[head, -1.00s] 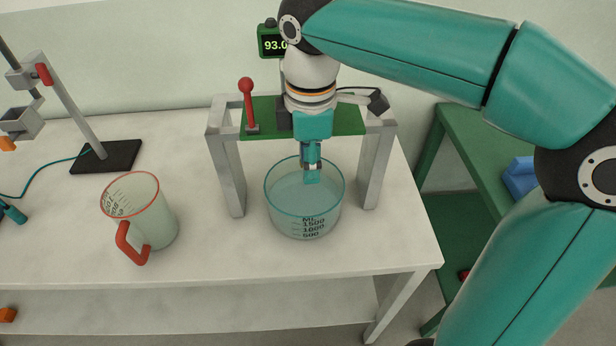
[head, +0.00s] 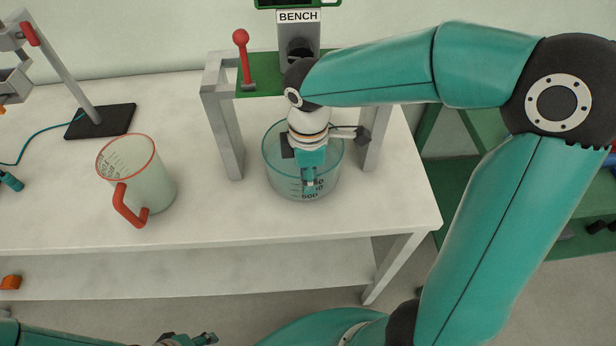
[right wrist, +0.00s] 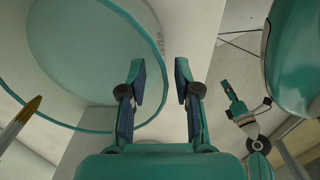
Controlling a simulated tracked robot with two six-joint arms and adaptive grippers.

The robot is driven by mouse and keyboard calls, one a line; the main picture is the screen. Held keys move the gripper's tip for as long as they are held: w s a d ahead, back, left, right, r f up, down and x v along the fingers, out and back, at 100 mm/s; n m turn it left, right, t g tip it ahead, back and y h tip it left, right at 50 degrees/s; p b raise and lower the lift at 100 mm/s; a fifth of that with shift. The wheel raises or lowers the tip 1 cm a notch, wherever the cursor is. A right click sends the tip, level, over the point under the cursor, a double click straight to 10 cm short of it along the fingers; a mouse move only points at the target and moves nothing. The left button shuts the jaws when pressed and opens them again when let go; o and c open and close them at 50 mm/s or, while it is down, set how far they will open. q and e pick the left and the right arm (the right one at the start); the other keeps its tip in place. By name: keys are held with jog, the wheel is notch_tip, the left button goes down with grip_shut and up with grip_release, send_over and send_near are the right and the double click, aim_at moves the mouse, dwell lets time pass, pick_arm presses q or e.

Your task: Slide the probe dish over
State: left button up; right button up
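The probe dish, a clear round glass dish with a teal rim and dark volume marks (head: 275,168), stands on the white table under the front of a bench stand. My right gripper (head: 309,187) is at the dish's front side, pointing down, overlapping its front wall. In the right wrist view my right gripper (right wrist: 160,88) is open with a gap between its fingers, and the dish (right wrist: 85,45) fills the upper left; its rim passes behind the left finger. I cannot tell whether they touch. My left gripper (head: 195,340) is at the bottom edge, partly cut off.
A stand with a green top, grey legs (head: 228,130) and a red lever (head: 243,60) straddles the dish. A glass jug with a red handle (head: 150,180) stands to the left. The table front (head: 240,225) is clear. A green bench (head: 450,170) stands at right.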

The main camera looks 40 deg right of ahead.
jog(key=shift+f, duration=0.5)
grip_shut()
jog(key=shift+w, duration=0.1)
